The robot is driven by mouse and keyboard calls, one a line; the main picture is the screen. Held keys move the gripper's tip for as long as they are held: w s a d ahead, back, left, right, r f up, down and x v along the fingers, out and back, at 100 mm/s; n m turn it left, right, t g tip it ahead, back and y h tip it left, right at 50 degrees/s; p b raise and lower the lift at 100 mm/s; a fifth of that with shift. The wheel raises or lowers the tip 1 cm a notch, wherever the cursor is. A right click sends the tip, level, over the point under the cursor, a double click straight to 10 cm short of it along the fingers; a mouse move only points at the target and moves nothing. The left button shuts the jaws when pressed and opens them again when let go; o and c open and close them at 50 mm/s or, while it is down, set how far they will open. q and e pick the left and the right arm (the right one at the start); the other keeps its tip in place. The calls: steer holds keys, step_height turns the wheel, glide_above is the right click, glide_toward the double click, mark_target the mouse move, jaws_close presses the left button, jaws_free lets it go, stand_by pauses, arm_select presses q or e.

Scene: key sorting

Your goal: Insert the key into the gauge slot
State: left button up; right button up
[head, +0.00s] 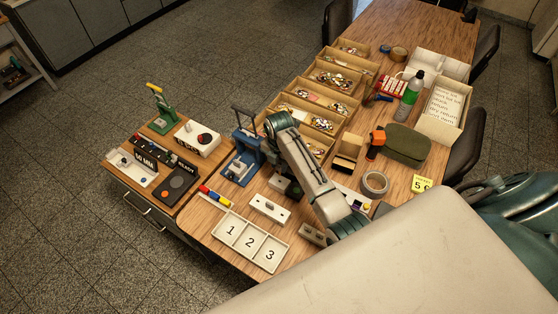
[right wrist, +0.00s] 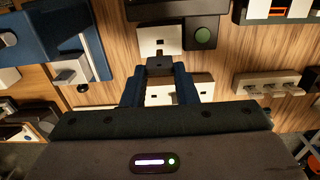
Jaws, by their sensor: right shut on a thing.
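In the right wrist view my right gripper (right wrist: 158,78) is shut on a small dark piece (right wrist: 160,65) between its blue fingertips, which I take to be the key; its shape is mostly hidden. A white plate with small dark slots (right wrist: 160,40) lies just beyond the fingertips, beside a dark box with a round green button (right wrist: 203,36); this looks like the gauge. I cannot tell whether the key touches or enters a slot. Another slotted white plate (right wrist: 180,90) shows partly behind the fingers. In the head view my right arm hides the fingertips. My left gripper is not in view.
In the head view, a white tray marked 1, 2, 3 (head: 230,230) and a white block (head: 268,208) stand near the front edge. A blue press (head: 241,158) is left of my arm.

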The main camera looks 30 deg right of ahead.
steer(key=shift+f, duration=1.55)
steer(key=shift+f+b, duration=0.65)
steer(key=shift+f, duration=1.05)
steer(key=o, duration=1)
step_height(320, 180, up, 10)
steer(key=b, duration=0.2)
steer(key=shift+f+b, duration=0.1)
steer(key=shift+b, duration=0.25)
steer(key=shift+r, duration=0.45)
